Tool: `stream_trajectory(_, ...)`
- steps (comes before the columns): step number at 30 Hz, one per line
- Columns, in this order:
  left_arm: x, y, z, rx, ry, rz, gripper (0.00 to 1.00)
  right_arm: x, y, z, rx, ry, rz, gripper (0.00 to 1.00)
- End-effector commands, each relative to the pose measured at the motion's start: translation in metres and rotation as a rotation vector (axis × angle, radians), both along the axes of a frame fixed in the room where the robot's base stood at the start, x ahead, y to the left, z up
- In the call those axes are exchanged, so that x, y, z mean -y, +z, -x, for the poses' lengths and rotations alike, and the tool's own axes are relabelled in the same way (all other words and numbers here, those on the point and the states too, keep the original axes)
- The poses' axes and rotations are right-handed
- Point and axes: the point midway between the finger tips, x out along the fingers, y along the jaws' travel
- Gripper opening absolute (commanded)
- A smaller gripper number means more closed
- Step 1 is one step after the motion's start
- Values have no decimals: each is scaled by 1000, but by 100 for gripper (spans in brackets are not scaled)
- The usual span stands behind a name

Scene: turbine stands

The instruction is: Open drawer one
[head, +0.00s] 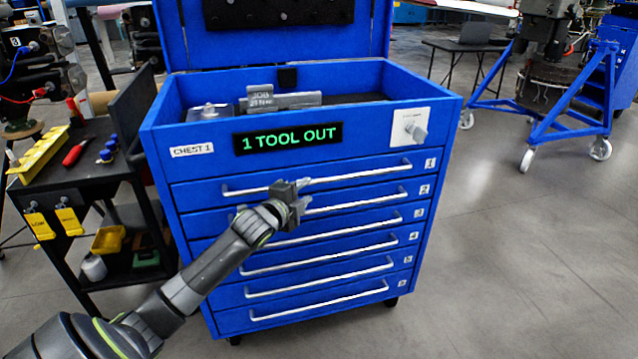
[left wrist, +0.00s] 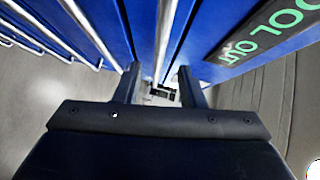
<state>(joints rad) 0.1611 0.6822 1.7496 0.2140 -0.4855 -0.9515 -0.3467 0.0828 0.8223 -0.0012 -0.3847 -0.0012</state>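Drawer one (head: 345,165) is the top drawer of the blue tool chest, with a long silver bar handle (head: 365,173) and a small "1" label at its right end. Its front looks flush with the drawers below, so it appears shut. My left gripper (head: 297,188) is at the middle of this handle and hides a short piece of it. In the left wrist view, the two fingers of the gripper (left wrist: 160,85) are apart, with the handle bar (left wrist: 166,40) running between them and gaps beside it. I cannot tell whether either finger touches the bar. My right gripper is not in view.
The chest (head: 270,170) shows a "1 TOOL OUT" display (head: 288,139) and a key in a lock plate (head: 411,127). More handled drawers lie below. A black cart (head: 75,165) with tools stands left. A blue wheeled stand (head: 555,110) is back right. The floor at right is clear.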

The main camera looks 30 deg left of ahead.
Motion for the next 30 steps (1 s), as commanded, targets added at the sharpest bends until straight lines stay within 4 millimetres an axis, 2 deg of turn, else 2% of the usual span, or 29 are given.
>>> stream_trajectory(3,-1,-3,-21,0,1,3,36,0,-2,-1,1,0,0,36)
stream_trajectory(9,-3,-7,-51,0,0,3,36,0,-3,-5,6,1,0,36)
stream_trajectory(15,-5,-10,-71,0,1,1,36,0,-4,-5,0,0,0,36)
stream_trajectory(21,-5,-11,-78,-1,1,0,36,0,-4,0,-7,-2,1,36)
stream_trajectory(29,-5,-11,-78,-1,1,0,36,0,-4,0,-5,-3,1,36)
stream_trajectory(30,-5,-11,-78,-1,1,0,31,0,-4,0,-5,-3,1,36)
